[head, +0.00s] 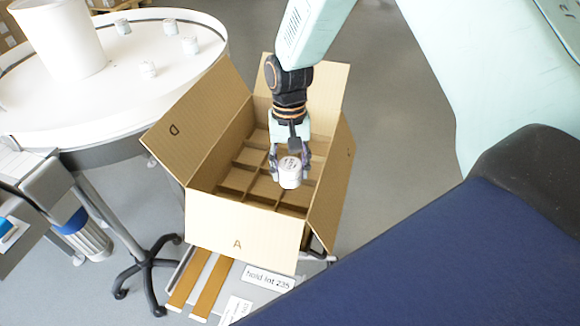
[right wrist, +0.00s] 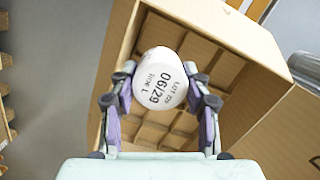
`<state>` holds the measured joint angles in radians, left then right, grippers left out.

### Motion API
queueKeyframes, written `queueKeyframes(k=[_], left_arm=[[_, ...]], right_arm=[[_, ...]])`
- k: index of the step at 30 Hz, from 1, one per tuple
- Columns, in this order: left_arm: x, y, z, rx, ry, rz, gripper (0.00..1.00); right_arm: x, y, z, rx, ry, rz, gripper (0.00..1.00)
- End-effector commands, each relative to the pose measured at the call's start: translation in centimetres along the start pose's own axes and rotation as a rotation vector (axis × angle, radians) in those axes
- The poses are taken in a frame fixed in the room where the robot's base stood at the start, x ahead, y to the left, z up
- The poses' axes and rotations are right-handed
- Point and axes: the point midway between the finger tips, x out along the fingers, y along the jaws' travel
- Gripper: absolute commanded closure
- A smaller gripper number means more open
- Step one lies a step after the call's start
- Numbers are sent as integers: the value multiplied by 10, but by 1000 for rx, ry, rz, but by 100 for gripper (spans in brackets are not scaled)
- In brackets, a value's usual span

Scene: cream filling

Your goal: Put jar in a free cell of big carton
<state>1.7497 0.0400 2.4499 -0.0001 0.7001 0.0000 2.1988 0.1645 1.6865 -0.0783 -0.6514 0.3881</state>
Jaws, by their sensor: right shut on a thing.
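My right gripper (head: 290,166) is shut on a small white jar (head: 290,174) with dark print on its lid. The gripper points down and holds the jar over the open big carton (head: 238,226). In the right wrist view the jar (right wrist: 160,78) sits between the two fingers of the gripper (right wrist: 160,100), its lid reading 06/29. Cardboard dividers split the carton into several cells; the cells that show look empty. The jar and gripper hide some of the cells. The carton's flaps stand open, marked A and D on two of them. My left gripper is not in view.
A round white table (head: 110,102) at the left bears several small white jars (head: 190,46) and a white cylinder (head: 58,36). A label reading "hold lot 235" (head: 268,278) and brown strips (head: 213,286) lie in front of the carton.

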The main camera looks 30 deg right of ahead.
Motion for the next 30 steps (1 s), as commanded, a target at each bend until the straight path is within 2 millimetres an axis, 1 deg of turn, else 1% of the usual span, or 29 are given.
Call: queueKeyframes(k=[1,22,30], left_arm=[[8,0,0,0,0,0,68],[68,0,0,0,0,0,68],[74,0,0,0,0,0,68]], right_arm=[[8,0,-1,0,0,0,86],[64,0,-10,0,0,0,86],[85,0,-13,0,-1,1,86]])
